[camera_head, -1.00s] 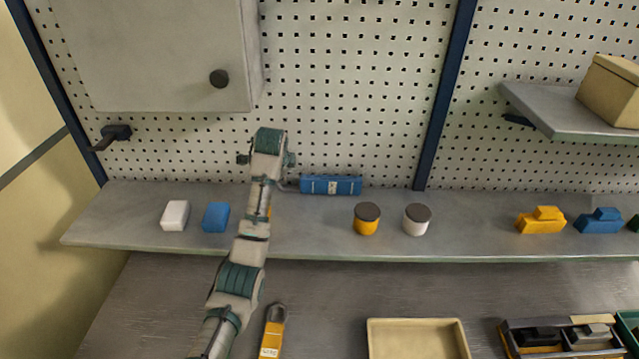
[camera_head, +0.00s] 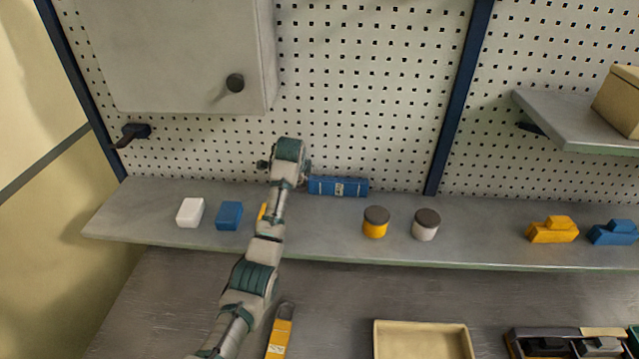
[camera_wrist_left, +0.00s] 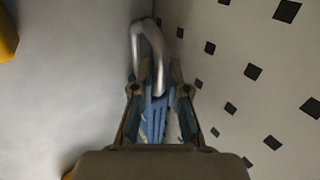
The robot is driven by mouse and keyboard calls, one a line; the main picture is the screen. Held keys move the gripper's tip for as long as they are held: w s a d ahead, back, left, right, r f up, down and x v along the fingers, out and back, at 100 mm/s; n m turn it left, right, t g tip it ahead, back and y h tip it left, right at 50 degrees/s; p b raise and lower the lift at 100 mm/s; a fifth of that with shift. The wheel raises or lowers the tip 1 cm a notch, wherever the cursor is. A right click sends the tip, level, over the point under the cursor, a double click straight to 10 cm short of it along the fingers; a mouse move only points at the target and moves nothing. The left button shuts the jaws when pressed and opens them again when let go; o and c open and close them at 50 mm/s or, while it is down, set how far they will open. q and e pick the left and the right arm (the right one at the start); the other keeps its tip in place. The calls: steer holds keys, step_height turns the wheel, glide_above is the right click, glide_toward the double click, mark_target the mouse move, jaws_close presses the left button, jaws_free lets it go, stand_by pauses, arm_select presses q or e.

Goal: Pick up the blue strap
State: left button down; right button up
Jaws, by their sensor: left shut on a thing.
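The blue strap (camera_head: 338,187) lies lengthwise at the back of the shelf, close to the pegboard, with a pale label on its front. My left gripper (camera_head: 306,178) is at its left end. In the left wrist view, the left gripper (camera_wrist_left: 158,92) is shut on the blue strap (camera_wrist_left: 154,118), near a curved silver metal hook (camera_wrist_left: 150,45) that sticks out past the fingertips. In the head view the hook and the fingers are too small to make out. I cannot tell whether the strap is clear of the shelf. My right gripper is not in view.
The shelf (camera_head: 330,235) holds a white block (camera_head: 190,212), a blue block (camera_head: 229,215), a yellow-bodied jar (camera_head: 376,224) and a white jar (camera_head: 426,226). My arm partly hides a yellow thing. A grey cabinet (camera_head: 180,60) hangs above. A yellow strap (camera_head: 280,335) and beige tray (camera_head: 423,345) lie below.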

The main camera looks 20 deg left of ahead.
arm_select(q)
steer(key=shift+d+f, duration=0.15)
steer(key=shift+d, duration=0.2)
steer(key=shift+d+r+b, duration=0.3)
steer(key=shift+r+b, duration=0.05)
steer(key=shift+r, duration=0.25)
steer(key=shift+d+r+b, duration=0.25)
steer(key=shift+r+b, duration=0.05)
steer(key=shift+r, duration=0.25)
step_height(320, 180, up, 5)
steer(key=b, duration=0.1)
arm_select(e)
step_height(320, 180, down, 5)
steer(key=b, duration=0.3)
arm_select(q)
steer(key=s+d+p, duration=0.2)
steer(key=s, duration=0.7)
steer(key=s+d+p, duration=0.2)
steer(key=s+p, duration=0.1)
steer(key=s, duration=0.7)
steer(key=shift+d, duration=0.2)
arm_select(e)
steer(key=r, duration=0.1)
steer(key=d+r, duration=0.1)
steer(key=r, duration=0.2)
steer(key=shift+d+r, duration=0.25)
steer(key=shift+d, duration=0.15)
